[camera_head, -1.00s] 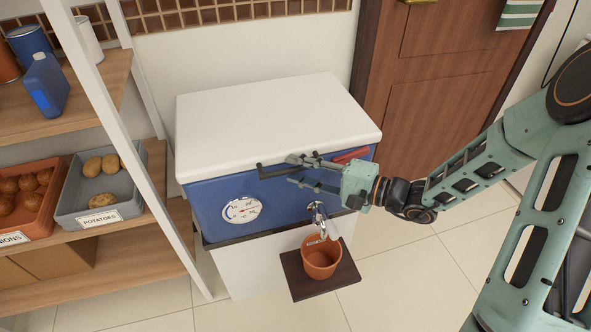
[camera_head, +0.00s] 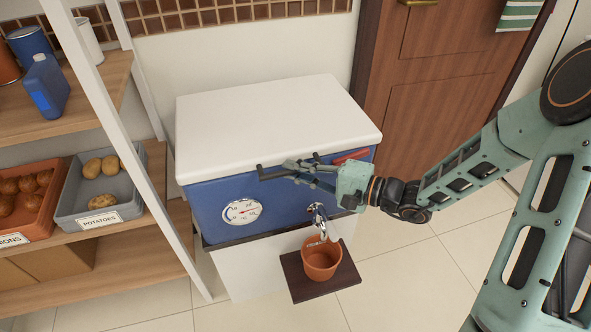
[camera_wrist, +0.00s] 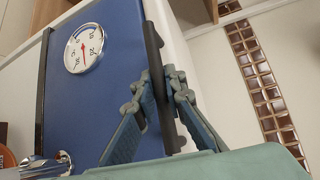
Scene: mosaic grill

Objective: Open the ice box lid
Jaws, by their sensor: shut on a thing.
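The ice box has a blue front (camera_head: 210,208) and a thick white lid (camera_head: 270,115), which lies flat and closed on top. A dark bar handle (camera_head: 268,172) runs along the front just under the lid's edge. My gripper (camera_head: 292,171) reaches in from the right and is shut on the handle. In the wrist view, the two fingers (camera_wrist: 158,92) close around the dark handle (camera_wrist: 152,45), with the blue front (camera_wrist: 115,60) beside it. The fingers hide part of the handle.
A dial (camera_head: 242,211), a metal tap (camera_head: 318,215) and an orange pot (camera_head: 321,258) on a dark shelf (camera_head: 345,276) are on the ice box's front. A shelf unit with a potato bin (camera_head: 70,200) stands left. A wooden door (camera_head: 430,90) is behind right.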

